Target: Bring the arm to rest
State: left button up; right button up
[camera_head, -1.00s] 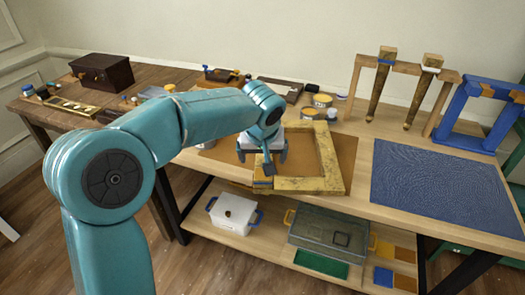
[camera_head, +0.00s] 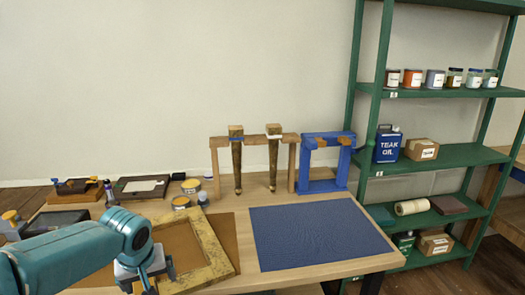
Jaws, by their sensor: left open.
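My left arm comes in from the lower left, and my left gripper (camera_head: 158,280) is at its end, low in the picture. Its fingers are apart, pointing down, with nothing seen between them. The gripper is over or beside the left part of a worn gilt frame (camera_head: 212,245) lying on a brown mat (camera_head: 226,222). I cannot tell whether it touches the frame. The arm and gripper hide part of the frame and mat. My right gripper is not in view.
A blue mat (camera_head: 318,236) lies bare on the workbench. Behind it stand a wooden rack (camera_head: 291,165) with two gilt legs (camera_head: 273,160) and a blue stand (camera_head: 327,182). Tins (camera_head: 190,186) stand behind the frame. A green shelf (camera_head: 450,155) with jars and boxes stands right.

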pick_arm(q)
jog(key=s+d+f+m+g+h, duration=0.1)
jog(key=d+f, duration=0.2)
jog(key=f, duration=0.4)
jog(key=s+d+f+m+h, duration=0.1)
jog(key=d+f, duration=0.3)
jog(key=f, duration=0.2)
jog(key=s+d+f+h, duration=0.1)
jog(key=s+d+f, duration=0.2)
jog(key=s+f, duration=0.3)
jog(key=s+d+f+m+g+h, duration=0.1)
jog(key=s+d+f, duration=0.2)
jog(key=s+f, duration=0.4)
jog(key=s+d+f+g+h, duration=0.1)
jog(key=s+d+f, duration=0.3)
jog(key=s+f, duration=0.2)
jog(key=s, duration=0.2)
jog(key=shift+s+f, duration=0.35)
jog(key=shift+f, duration=0.05)
